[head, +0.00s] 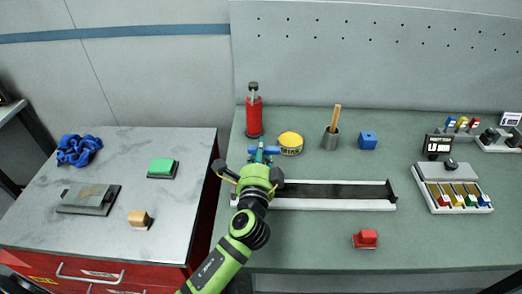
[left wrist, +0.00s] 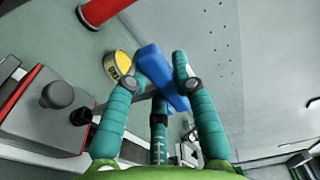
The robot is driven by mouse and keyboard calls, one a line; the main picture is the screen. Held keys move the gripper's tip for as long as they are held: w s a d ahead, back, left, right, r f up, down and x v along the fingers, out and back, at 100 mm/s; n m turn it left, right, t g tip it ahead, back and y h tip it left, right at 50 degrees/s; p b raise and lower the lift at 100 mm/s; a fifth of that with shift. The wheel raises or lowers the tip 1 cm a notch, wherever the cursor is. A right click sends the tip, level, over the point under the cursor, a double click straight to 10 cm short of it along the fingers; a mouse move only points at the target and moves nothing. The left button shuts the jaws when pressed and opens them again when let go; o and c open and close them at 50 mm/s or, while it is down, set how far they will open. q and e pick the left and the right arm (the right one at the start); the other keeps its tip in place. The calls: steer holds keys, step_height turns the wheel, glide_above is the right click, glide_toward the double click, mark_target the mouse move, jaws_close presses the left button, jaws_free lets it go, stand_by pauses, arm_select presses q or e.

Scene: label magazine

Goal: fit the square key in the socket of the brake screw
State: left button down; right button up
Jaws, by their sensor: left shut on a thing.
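My left gripper (head: 262,160) is over the left end of a long white rail with a dark channel (head: 335,191). It is shut on a blue bar-shaped handle (head: 273,150), which I take to be the square key. In the left wrist view the blue handle (left wrist: 163,78) lies slantwise between the teal fingers of the gripper (left wrist: 158,85). A thin grey shaft appears to run from it towards a dark round part (left wrist: 80,116). I cannot tell whether they touch. No socket of the brake screw can be made out. My right gripper is not in view.
A red block (head: 366,238) lies in front. A tray of coloured pieces (head: 452,187) stands right. A marble-topped cabinet (head: 110,148) is left.

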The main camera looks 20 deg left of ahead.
arm_select(q)
steer(key=shift+f+b, duration=1.05)
steer(key=shift+f, duration=0.2)
steer(key=c, duration=1)
jaws_free()
steer(key=shift+o, duration=0.2)
steer(key=shift+s, duration=0.15)
steer(key=shift+s+d, duration=0.15)
steer(key=shift+s, duration=0.2)
steer(key=v, duration=1.1)
